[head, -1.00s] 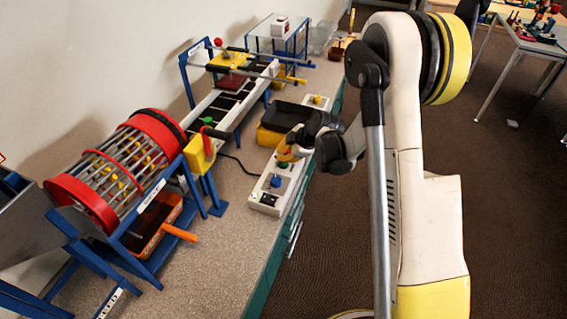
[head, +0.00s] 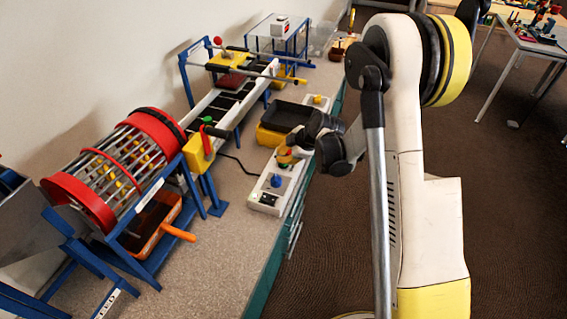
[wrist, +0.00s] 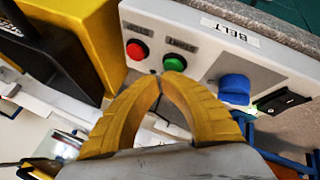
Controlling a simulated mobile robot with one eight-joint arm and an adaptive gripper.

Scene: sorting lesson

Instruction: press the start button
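The white control box labelled BELT (wrist: 195,35) carries a round green button (wrist: 173,64) and a round red button (wrist: 137,50). The small label by the green one appears to read START. My gripper (wrist: 162,78) has its yellow fingers brought together, with nothing seen between them. Its tips are right at the near edge of the green button; whether they touch it I cannot tell. In the head view the control box (head: 258,207) lies on the bench, and my gripper (head: 285,160) is over its far part, mostly hiding the buttons.
A blue knob (wrist: 235,88) and a black switch (wrist: 283,101) sit on the same box. A yellow bin with a black top (head: 285,117) stands beyond it. A red-ringed drum (head: 110,170) and a belt frame (head: 218,110) stand at the left. Bare bench lies in front.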

